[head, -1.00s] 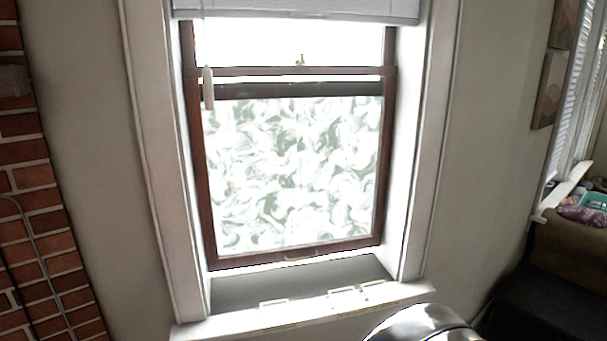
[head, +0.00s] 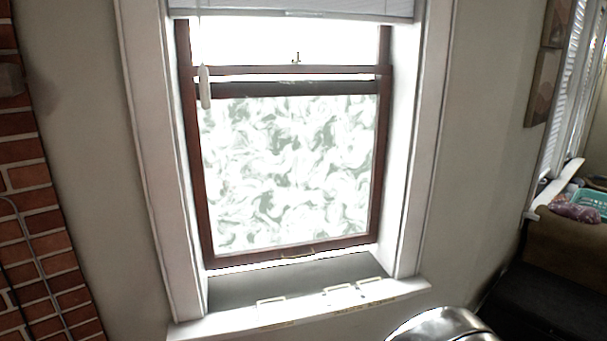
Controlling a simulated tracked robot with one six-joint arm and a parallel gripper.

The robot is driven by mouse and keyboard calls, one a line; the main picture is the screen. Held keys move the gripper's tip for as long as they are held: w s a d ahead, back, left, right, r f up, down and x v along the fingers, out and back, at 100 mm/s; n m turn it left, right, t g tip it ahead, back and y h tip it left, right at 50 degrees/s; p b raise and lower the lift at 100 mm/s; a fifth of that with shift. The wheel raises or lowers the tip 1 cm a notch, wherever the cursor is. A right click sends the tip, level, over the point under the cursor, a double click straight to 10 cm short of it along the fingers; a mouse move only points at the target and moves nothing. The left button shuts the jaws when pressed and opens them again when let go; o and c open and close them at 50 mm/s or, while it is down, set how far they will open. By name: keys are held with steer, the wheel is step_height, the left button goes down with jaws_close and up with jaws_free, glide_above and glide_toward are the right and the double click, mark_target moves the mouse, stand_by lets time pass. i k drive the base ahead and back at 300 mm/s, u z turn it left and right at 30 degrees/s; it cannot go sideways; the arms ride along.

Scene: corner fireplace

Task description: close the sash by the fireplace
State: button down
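The sash (head: 287,170) has a dark brown wooden frame and swirl-patterned frosted glass, and stands in the middle of the head view. Its bottom rail (head: 230,257) is above the white sill (head: 225,322), with a thin bright strip just under the rail and a grey sloping ledge below that. A small brass-coloured pull shows at the bottom rail. The top rail (head: 300,88) lies just below another brown crossbar (head: 320,71), with a bright strip between them. My gripper is not in view.
A white blind (head: 300,8) covers the window top, and its cord pull (head: 205,88) hangs at the left. Small pale brackets (head: 338,291) sit on the sill. Red brick (head: 30,175) is at the left. A shiny rounded metal thing (head: 445,326) is at the bottom right.

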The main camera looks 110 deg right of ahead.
mark_target(212, 261)
steer(key=z, duration=0.45)
steer(key=k, duration=0.7)
steer(key=z, duration=2.9)
